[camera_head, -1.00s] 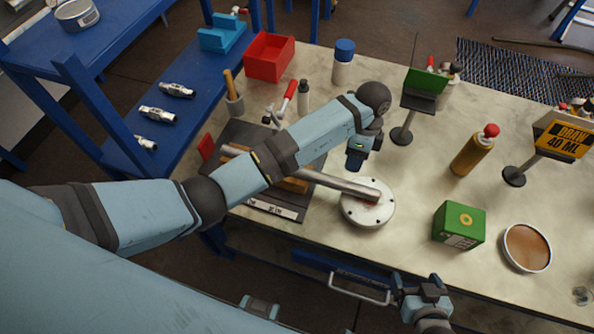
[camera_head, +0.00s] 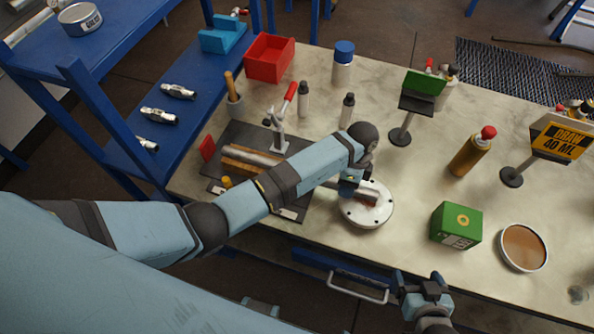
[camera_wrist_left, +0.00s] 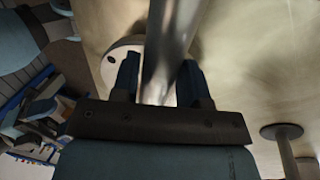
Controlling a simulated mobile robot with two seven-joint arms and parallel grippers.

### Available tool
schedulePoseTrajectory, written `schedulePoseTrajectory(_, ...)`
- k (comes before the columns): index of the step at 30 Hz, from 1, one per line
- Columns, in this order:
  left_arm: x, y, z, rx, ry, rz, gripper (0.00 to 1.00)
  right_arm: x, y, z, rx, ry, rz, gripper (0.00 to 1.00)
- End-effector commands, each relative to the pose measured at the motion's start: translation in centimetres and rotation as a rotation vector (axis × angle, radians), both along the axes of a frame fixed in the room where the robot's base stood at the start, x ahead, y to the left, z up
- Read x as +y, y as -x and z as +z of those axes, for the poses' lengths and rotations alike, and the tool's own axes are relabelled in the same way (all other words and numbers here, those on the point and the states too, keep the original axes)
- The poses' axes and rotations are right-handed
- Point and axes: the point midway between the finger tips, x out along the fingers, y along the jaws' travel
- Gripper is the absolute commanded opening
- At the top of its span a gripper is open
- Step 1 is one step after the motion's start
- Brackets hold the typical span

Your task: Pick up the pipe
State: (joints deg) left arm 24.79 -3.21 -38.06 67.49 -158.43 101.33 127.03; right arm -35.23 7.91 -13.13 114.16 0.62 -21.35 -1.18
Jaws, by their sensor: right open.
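The grey metal pipe (camera_head: 252,155) lies slantwise, its left part over a dark plate with wooden strips. Its right end rests over a round pale flange (camera_head: 365,213) with bolt holes. My left forearm hides the pipe's middle. My left gripper (camera_head: 352,186) is down at the pipe near the flange. In the left wrist view the pipe (camera_wrist_left: 168,45) runs between the two fingers of my left gripper (camera_wrist_left: 160,82), with a small gap visible on the right side. My right gripper (camera_head: 425,287) is open and empty at the table's front edge.
A green box (camera_head: 456,226), a brown dish (camera_head: 523,247) and a yellow bottle (camera_head: 472,152) stand right of the flange. A green sign (camera_head: 424,82) on a stand, a red bin (camera_head: 269,58) and a toggle clamp (camera_head: 280,130) are further back.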

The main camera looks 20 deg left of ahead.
Motion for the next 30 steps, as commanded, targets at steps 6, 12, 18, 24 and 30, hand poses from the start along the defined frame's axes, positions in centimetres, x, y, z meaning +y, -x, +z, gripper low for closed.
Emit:
schedulePoseTrajectory(6,0.0,0.0,0.0,0.000,0.000,0.000,0.00,0.0,0.1,-0.2,0.005,0.000,0.000,0.85)
schedulePoseTrajectory(12,0.0,-0.1,0.2,-0.002,0.000,0.000,0.00,0.1,0.2,-0.2,0.006,0.000,0.001,0.85)
schedulePoseTrajectory(18,0.0,-0.1,0.6,-0.003,0.000,-0.001,0.00,0.2,0.2,-0.2,0.007,-0.002,0.002,0.85)
schedulePoseTrajectory(24,-0.1,-0.2,2.8,-0.005,0.001,-0.001,0.00,0.2,0.2,-0.2,0.006,-0.002,0.001,0.85)
schedulePoseTrajectory(30,0.0,-0.2,7.9,-0.008,0.002,-0.001,0.00,0.2,0.1,-0.4,0.004,-0.003,0.002,0.85)
